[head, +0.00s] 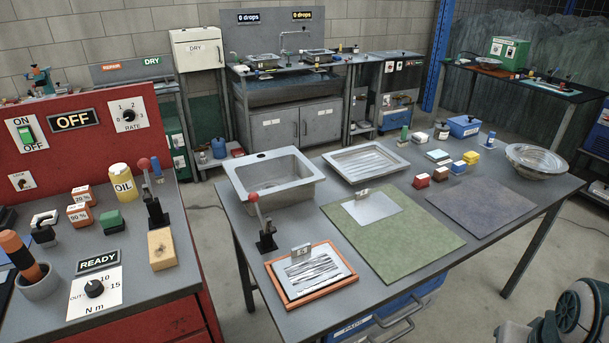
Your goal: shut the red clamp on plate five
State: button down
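A plate (313,272) with a silvery, streaked face lies in an orange frame (279,297) at the near left of the grey table. A small upright tag (300,252) stands at its back edge; its mark looks like a 5, but is small. A clamp (266,241) with a black base stands just behind and left of the frame. Its lever is raised, nearly upright, with a red knob (254,198) on top. A similar red-knobbed lever (145,164) stands on the red bench at left.
A metal sink (235,182) and a ribbed tray (335,163) stand behind the clamp. A green mat (405,262) with another tagged plate (377,208) lies right of the frame. Small blocks and a bowl (538,163) sit farther back. The purple-grey mat (480,207) is clear.

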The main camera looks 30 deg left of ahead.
aim_at(253, 197)
jog(key=i, duration=0.35)
jog(key=u, duration=1.8)
jog(key=i, duration=0.5)
